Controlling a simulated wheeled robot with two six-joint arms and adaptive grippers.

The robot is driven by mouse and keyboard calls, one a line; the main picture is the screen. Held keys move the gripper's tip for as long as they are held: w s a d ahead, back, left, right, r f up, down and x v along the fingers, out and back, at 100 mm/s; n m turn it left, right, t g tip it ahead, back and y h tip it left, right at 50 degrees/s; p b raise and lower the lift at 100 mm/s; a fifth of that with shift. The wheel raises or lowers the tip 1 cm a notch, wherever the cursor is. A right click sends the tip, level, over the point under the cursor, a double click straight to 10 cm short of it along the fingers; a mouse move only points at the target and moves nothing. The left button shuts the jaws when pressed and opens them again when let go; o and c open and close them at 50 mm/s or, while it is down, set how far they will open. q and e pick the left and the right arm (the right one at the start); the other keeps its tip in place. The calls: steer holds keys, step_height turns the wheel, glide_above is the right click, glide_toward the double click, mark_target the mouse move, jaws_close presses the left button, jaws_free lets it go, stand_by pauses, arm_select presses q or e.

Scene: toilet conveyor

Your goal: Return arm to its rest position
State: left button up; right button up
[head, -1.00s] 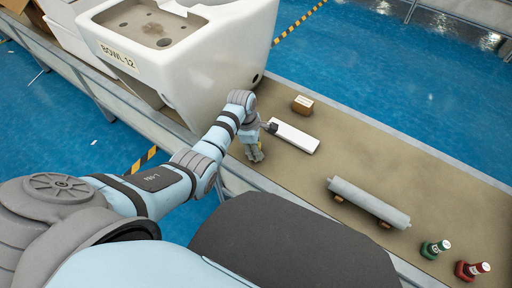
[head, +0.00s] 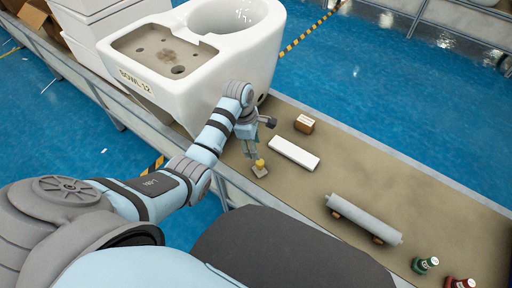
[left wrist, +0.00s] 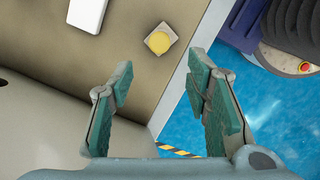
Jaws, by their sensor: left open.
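My left arm reaches in from the left in the head view. Its gripper (head: 250,150) hangs above the conveyor belt, close to the white toilet bowl marked BOWL 12 (head: 225,75). In the left wrist view the fingers of the left gripper (left wrist: 160,80) stand wide apart with nothing between them. A small yellow-topped piece on a square base (head: 260,168) rests on the belt just below the fingertips. It also shows beyond the fingers in the left wrist view (left wrist: 158,42). My right gripper is not in view.
The belt (head: 375,165) carries a white flat block (head: 294,153), a small brown box (head: 304,123), a grey cylinder on supports (head: 364,218), a green bottle (head: 425,265) and a red bottle (head: 458,283). The metal belt edge (head: 250,188) runs below the arm. Blue floor lies beyond.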

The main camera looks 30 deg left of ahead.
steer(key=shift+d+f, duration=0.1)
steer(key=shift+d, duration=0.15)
